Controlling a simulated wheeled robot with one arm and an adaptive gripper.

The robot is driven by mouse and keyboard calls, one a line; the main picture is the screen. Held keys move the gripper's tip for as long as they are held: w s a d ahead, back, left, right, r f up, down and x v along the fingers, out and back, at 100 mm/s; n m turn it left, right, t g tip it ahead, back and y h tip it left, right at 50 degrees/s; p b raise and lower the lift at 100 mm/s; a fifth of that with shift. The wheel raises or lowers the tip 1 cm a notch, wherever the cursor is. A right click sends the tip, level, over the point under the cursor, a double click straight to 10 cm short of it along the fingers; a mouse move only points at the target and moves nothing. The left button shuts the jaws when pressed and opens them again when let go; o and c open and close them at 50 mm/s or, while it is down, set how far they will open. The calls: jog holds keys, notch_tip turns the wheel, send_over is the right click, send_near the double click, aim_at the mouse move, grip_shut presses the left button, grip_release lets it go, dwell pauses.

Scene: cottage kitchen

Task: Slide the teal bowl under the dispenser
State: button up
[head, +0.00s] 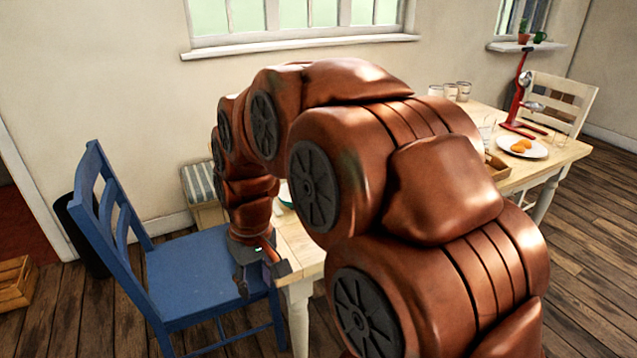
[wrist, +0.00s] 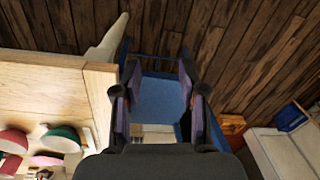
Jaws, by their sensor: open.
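The teal bowl (wrist: 68,132) lies on the wooden table at the lower left of the wrist view, with a pale inside. In the head view a sliver of teal (head: 285,191) shows beside my arm, which hides the rest. My gripper (head: 265,272) is open and empty, pointing down beside the table's near corner, by the blue chair. In the wrist view its fingers (wrist: 160,112) are apart over the blue seat, right of the table edge and away from the bowl. A red stand with metal parts (head: 521,92) is at the table's far end; I cannot tell whether it is the dispenser.
The blue chair (head: 205,275) stands close at the table's left end. A red bowl (wrist: 12,139) and a pink dish (wrist: 46,160) are near the teal bowl.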

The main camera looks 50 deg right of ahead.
jog(key=s+a+f+g, duration=0.1)
jog(key=s+a, duration=0.1)
jog(key=s, duration=0.3)
jog(key=s+a+f, duration=0.1)
jog(key=s+a, duration=0.2)
jog(key=s, duration=0.3)
jog(key=s+a+n+g, duration=0.1)
jog(key=s+a, duration=0.2)
jog(key=s, duration=0.3)
jog(key=shift+s+f+g+h, duration=0.2)
jog(key=shift+f+g+h, duration=0.1)
jog(key=shift+f, duration=0.1)
